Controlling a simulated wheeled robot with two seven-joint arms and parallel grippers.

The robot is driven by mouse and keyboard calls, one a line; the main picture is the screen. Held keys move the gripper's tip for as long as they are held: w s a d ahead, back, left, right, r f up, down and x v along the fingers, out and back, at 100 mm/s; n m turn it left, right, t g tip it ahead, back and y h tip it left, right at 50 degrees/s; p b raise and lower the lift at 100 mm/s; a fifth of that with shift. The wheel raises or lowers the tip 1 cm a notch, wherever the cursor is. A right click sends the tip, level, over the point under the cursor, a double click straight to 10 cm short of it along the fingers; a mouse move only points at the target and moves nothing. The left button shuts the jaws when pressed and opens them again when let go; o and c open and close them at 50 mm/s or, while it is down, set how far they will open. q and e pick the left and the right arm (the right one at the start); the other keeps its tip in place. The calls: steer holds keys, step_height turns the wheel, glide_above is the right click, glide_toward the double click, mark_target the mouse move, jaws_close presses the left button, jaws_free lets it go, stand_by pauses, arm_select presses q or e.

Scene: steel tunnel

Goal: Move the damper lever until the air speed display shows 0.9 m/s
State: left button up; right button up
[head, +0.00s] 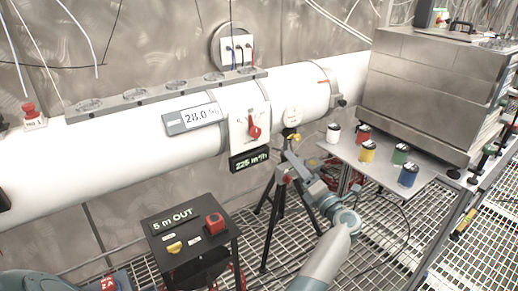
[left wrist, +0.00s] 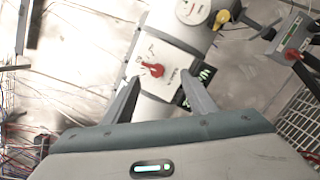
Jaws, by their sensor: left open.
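The damper lever (head: 254,130) is a red handle on a white plate on the pipe; the left wrist view also shows this lever (left wrist: 153,69). A dark display (head: 249,160) with green digits hangs below it and appears to read 225 m³/h. A grey display (head: 194,118) on the pipe reads about 28.0, its unit unclear. I can read no m/s figure. My left gripper (head: 300,168) is right of and below the lever. In the left wrist view my left gripper's open fingers (left wrist: 160,85) frame the lever, with nothing between them. My right gripper is out of view.
A tripod (head: 269,235) stands below the pipe, close to my left arm. A dark box (head: 190,237) marked 5 m OUT has red and yellow buttons. A table (head: 392,176) with several coloured cups stands to the right. A round gauge (head: 292,115) sits right of the lever.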

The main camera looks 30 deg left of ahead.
arm_select(q)
steer(key=r+n+g, duration=0.1)
steer(key=s+n+g, duration=0.1)
steer(key=n, duration=0.1)
steer(key=a+r+n+g+b, duration=0.1)
steer(key=n, duration=0.1)
steer(key=shift+s+a+r+h, duration=0.1)
steer(key=shift+s+r+h, duration=0.05)
steer(key=shift+r+h, duration=0.2)
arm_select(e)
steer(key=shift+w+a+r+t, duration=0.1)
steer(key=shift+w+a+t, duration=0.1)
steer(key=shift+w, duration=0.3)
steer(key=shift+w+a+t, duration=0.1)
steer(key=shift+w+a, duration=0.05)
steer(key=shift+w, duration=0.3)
arm_select(q)
steer(key=p, duration=0.3)
glide_toward(257, 134)
steer(key=x, duration=0.3)
steer(key=p+x, duration=0.1)
steer(key=x, duration=0.4)
steer(key=shift+r, duration=0.15)
steer(key=shift+a, duration=0.45)
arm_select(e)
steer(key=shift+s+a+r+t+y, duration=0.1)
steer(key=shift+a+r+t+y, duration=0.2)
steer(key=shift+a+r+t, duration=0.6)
arm_select(q)
steer(key=shift+c, duration=0.4)
